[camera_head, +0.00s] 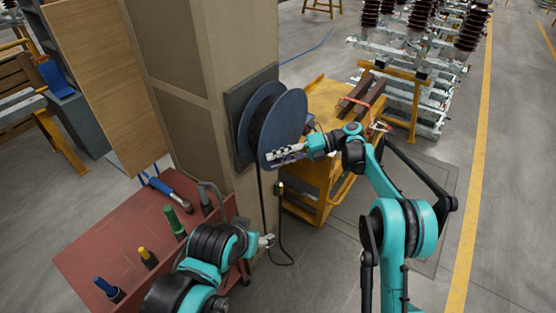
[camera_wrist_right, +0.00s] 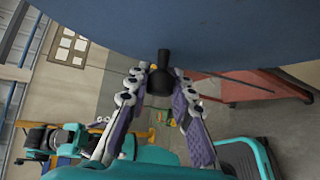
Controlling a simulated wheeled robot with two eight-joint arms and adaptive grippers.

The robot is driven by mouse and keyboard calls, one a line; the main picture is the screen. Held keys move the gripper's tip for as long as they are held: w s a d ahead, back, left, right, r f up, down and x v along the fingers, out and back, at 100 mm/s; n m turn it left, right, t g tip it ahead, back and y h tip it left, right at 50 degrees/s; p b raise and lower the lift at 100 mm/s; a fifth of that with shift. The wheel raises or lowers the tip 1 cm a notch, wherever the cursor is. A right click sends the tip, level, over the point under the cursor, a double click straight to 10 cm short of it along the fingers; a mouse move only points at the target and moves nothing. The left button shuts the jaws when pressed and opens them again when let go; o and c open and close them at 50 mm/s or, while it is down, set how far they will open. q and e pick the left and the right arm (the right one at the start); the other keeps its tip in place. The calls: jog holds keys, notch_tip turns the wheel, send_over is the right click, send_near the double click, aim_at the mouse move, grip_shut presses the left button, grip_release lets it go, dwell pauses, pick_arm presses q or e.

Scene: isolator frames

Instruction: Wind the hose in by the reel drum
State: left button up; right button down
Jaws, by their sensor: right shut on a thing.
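The reel drum (camera_head: 288,117) is a blue disc-sided reel on a dark plate on the side of a wooden pillar. A black hose (camera_head: 262,205) hangs down from it, loops near the floor, and its yellow-tipped end (camera_head: 281,187) stands up beside the loop. My right gripper (camera_head: 274,157) is at the lower part of the drum's front disc. In the right wrist view, its fingers (camera_wrist_right: 158,78) are on both sides of a black knob (camera_wrist_right: 162,80) below the blue disc (camera_wrist_right: 200,30), shut on it. My left gripper (camera_head: 267,241) is low beside the hose; its fingers are too small to read.
A red bench (camera_head: 110,230) with several hand tools is at lower left. A yellow cart (camera_head: 325,105) with brown bars stands behind the drum, close to my right arm. Racks with dark insulators (camera_head: 425,75) are behind. The floor at right is clear.

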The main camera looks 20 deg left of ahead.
dwell(0.3)
jog(key=c, duration=1.3)
grip_release()
jog(key=shift+w, duration=0.1)
jog(key=v, duration=1.2)
